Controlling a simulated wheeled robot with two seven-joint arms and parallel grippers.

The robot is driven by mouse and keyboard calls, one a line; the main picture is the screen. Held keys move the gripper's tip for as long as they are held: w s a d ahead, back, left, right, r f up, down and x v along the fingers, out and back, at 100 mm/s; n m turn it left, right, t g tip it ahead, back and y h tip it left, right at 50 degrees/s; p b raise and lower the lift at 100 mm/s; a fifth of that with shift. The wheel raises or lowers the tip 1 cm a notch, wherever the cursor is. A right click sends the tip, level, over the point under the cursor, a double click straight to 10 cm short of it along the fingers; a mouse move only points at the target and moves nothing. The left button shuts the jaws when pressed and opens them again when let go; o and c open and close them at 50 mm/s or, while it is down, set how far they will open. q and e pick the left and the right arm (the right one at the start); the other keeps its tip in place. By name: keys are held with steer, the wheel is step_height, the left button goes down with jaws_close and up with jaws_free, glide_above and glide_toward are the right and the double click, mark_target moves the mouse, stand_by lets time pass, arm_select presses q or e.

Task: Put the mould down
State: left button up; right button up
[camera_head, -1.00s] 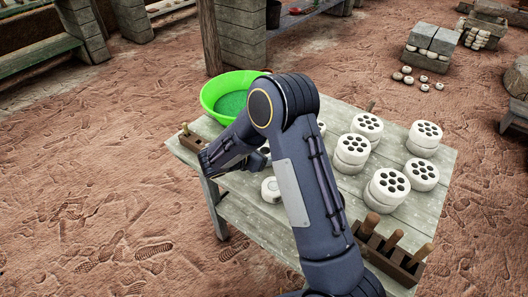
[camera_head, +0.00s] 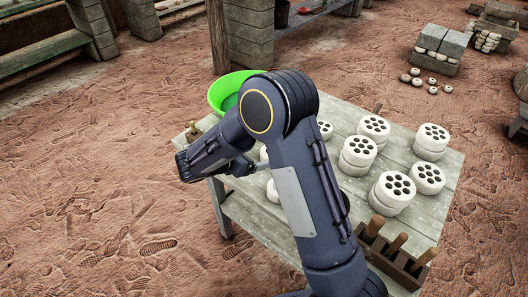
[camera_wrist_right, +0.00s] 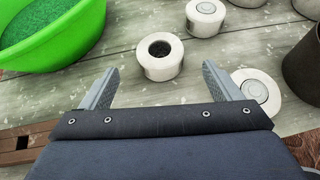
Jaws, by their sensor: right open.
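My right gripper (camera_wrist_right: 162,70) is open in the wrist view, with nothing held between its two grey fingers. A white ring with a dark round hole (camera_wrist_right: 160,57) stands on the table just beyond the fingertips, apart from them. A dark cylinder (camera_wrist_right: 302,62) stands at the right edge of that view, outside the right finger. I cannot tell for certain which piece is the mould. In the head view the right hand (camera_head: 240,165) is over the table's left edge, partly hidden by my forearm. My left gripper is out of view.
The grey plank table (camera_head: 253,217) bears several white pieces with holes (camera_head: 358,153). A green bowl (camera_head: 222,92) stands at its far left corner. A wooden rack with upright handles (camera_head: 393,253) stands at the near right. Plain white discs (camera_wrist_right: 256,92) lie near the gripper.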

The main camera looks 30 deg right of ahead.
steer(key=v, duration=0.3)
steer(key=shift+a+r, duration=0.15)
steer(key=s+d+r+m+g+y, duration=0.2)
steer(key=s+d+m+y, duration=0.15)
steer(key=s+m, duration=0.35)
steer(key=s+d+r+m+g+y, duration=0.1)
steer(key=s+d+r+m+y, duration=0.25)
steer(key=s, duration=0.55)
steer(key=s+a+r+m+t+y, duration=0.3)
steer(key=s+a+m+t+y, duration=0.2)
steer(key=s+a+m+y, duration=0.3)
steer(key=s+m, duration=0.2)
steer(key=m, duration=0.2)
steer(key=shift+s+a+y, duration=0.25)
steer(key=shift+a+y, duration=0.05)
